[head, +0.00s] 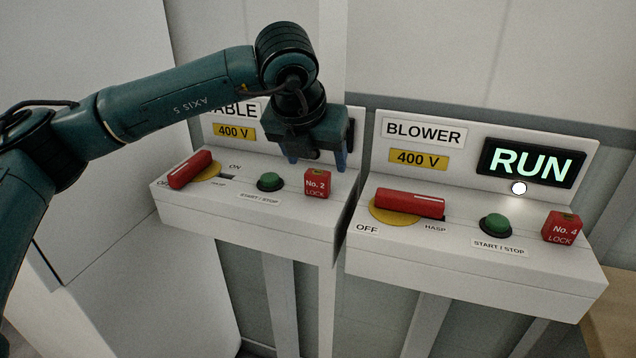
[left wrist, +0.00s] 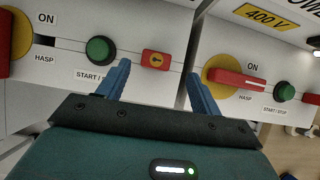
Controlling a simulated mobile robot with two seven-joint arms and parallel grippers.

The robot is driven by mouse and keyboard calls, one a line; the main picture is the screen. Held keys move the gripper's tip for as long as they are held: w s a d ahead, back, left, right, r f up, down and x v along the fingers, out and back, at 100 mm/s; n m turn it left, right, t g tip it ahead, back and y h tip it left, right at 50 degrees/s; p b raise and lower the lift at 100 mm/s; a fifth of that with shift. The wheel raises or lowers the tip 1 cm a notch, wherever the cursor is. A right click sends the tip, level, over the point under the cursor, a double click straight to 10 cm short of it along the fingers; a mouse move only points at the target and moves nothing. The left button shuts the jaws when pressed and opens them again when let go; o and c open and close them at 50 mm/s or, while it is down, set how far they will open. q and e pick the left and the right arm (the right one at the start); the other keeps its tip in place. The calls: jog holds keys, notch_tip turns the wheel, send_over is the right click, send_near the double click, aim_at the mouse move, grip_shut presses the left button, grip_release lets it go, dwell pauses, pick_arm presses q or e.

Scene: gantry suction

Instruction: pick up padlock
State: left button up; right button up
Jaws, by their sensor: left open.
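A red padlock marked "No. 2 LOCK" (head: 318,185) stands on the white ledge of the left panel, right of a green button. In the left wrist view the padlock (left wrist: 157,60) shows from above, with a yellow keyhole plate. My left gripper (head: 316,160) is open and empty just above the padlock, with its blue fingers pointing down. In the left wrist view the padlock appears between the two fingertips, with clear gaps at both sides. A second red padlock, "No. 4 LOCK" (head: 562,228), stands at the right end of the BLOWER panel. My right gripper is in neither view.
The left panel has a red handle (head: 190,169) on a yellow disc and a green button (head: 270,182). The BLOWER panel has another red handle (head: 410,203), a green button (head: 495,225) and a lit RUN display (head: 531,164). A narrow gap separates the panels.

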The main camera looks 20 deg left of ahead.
aim_at(317, 173)
pick_arm(q)
jog(key=shift+a+p+x, duration=0.15)
jog(key=shift+p+x, duration=0.2)
jog(key=shift+x, duration=1.15)
jog(key=shift+a+p+x, duration=0.15)
jog(key=shift+p+x, duration=0.15)
jog(key=shift+x, duration=1.25)
jog(key=shift+c, duration=0.4)
jog(key=c, duration=1.1)
